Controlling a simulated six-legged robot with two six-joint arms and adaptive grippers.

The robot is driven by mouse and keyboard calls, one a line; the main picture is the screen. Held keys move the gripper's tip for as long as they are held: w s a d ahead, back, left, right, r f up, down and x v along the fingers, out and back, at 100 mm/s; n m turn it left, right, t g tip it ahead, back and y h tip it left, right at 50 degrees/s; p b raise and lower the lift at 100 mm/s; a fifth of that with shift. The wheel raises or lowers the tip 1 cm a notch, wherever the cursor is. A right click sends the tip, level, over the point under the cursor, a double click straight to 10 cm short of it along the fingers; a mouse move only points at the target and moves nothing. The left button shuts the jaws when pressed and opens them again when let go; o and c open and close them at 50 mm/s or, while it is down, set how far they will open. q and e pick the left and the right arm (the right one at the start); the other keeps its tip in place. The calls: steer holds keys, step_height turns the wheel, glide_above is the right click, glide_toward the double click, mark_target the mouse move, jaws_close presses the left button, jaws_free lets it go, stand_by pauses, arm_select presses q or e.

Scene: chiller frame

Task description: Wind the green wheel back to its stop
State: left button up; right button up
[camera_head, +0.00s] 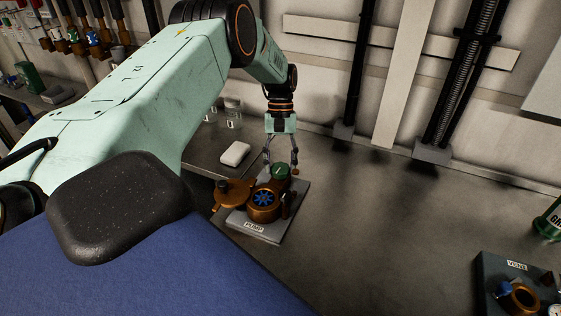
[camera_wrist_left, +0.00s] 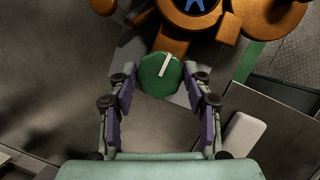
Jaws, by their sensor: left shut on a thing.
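The green wheel (camera_head: 280,171) sits on the brown pump body (camera_head: 262,211), at its far side in the head view. In the left wrist view the green wheel (camera_wrist_left: 154,83) is a faceted knob with a white bar mark. The bar runs towards the pump and leans slightly right. My left gripper (camera_head: 281,163) comes down from above onto the wheel. In the left wrist view its two fingers (camera_wrist_left: 160,72) are on opposite sides of the wheel, shut on it. My right gripper is in neither view.
The pump stands on a grey plate labelled PUMP (camera_head: 272,233), with a blue star-shaped part (camera_head: 263,199). A white block (camera_head: 235,154) lies behind it to the left. The bench between is clear.

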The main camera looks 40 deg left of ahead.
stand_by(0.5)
arm_select(q)
steer(key=o, duration=0.9)
steer(key=shift+r, duration=0.1)
steer(key=v, duration=1.2)
